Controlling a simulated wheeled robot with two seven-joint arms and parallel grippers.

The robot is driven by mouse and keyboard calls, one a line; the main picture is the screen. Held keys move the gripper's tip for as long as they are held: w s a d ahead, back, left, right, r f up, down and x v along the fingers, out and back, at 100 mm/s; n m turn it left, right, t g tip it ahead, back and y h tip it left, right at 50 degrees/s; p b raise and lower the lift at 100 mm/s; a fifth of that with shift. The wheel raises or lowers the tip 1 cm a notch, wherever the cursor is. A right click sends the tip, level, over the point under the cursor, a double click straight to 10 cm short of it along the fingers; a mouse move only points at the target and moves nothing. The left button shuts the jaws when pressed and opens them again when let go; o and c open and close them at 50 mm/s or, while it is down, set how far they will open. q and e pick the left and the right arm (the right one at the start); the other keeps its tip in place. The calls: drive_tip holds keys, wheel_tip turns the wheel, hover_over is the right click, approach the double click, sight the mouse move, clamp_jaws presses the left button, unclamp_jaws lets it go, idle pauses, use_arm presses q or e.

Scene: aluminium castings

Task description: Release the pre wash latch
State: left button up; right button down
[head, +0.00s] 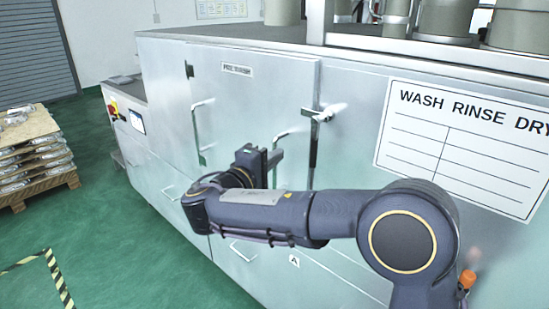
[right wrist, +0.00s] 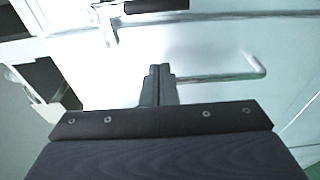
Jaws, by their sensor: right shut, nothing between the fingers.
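The pre wash door (head: 240,100) is a pale metal panel under a small label (head: 236,69), and it looks closed. The latch (head: 324,112) sits at the door's upper right edge, with a pale lever sticking out to the right. My right gripper (head: 277,156) is in front of the door, below and left of the latch. It is shut and empty. In the right wrist view, its fingers (right wrist: 160,72) are together beside a bent metal handle (right wrist: 225,76); whether they touch it I cannot tell. The gripper and arm hide the lower door. My left gripper is not in view.
A door handle (head: 281,136) stands out just above my right gripper. Another handle (head: 196,130) is at the door's left. A wash rinse dry board (head: 465,145) is on the right. A loaded pallet (head: 36,160) stands at the left, with clear green floor between.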

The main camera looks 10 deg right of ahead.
sight(300, 138)
drive_tip(key=p+x, duration=0.1)
drive_tip(key=x, duration=0.5)
drive_tip(key=shift+s+d+p, duration=0.3)
drive_tip(key=shift+s+d, duration=0.3)
drive_tip(key=shift+s, duration=0.2)
drive_tip(key=shift+s+d+p, duration=0.3)
drive_tip(key=shift+s+d, duration=0.25)
drive_tip(key=shift+s, duration=0.2)
